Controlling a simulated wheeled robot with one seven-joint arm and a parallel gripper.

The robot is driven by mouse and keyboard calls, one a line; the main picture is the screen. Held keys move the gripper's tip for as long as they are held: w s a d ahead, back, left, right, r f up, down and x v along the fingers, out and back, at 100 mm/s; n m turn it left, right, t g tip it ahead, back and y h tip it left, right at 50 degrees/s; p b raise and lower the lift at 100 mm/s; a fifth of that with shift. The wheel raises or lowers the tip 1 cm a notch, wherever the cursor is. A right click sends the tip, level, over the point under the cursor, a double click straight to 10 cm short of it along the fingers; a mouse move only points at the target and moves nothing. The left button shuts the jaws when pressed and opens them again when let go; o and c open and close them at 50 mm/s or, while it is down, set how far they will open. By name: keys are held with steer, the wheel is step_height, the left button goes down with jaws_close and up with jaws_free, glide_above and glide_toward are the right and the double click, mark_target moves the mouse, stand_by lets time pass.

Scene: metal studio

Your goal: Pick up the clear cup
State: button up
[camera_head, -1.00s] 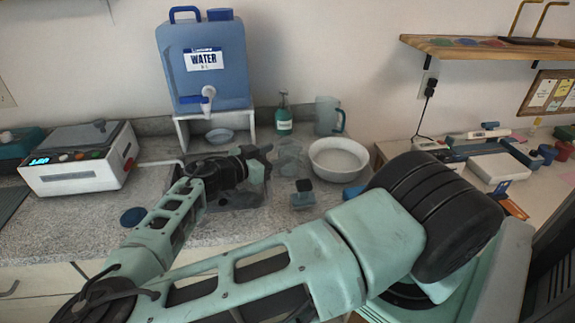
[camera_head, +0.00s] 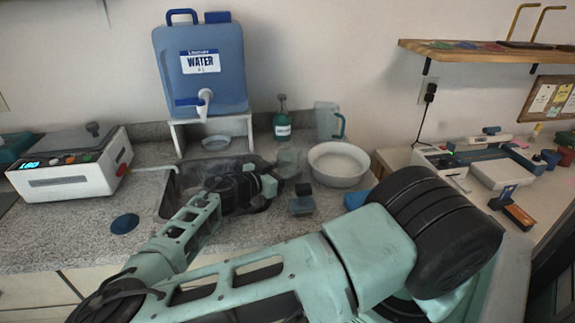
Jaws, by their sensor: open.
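The clear cup (camera_head: 290,158) appears as a faint, see-through shape on the counter, left of the white bowl and below the green bottle. Its outline is hard to make out. My gripper (camera_head: 276,180) is over the right side of the sink, just left of and in front of the cup. It is open; the black wrist and arm hide part of the fingers. I see no contact with the cup, though the gap is unclear.
A white bowl (camera_head: 339,165), a clear pitcher with a teal handle (camera_head: 327,122) and a green pump bottle (camera_head: 282,123) stand close by. The water dispenser (camera_head: 201,70) stands behind the sink.

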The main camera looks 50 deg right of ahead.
mark_target(292, 167)
steer(key=shift+s+d+f+p, duration=0.15)
steer(key=shift+d+p, duration=0.2)
steer(key=shift+d, duration=1.2)
steer(key=c, duration=0.7)
steer(key=shift+o, duration=0.2)
steer(key=shift+a, duration=0.15)
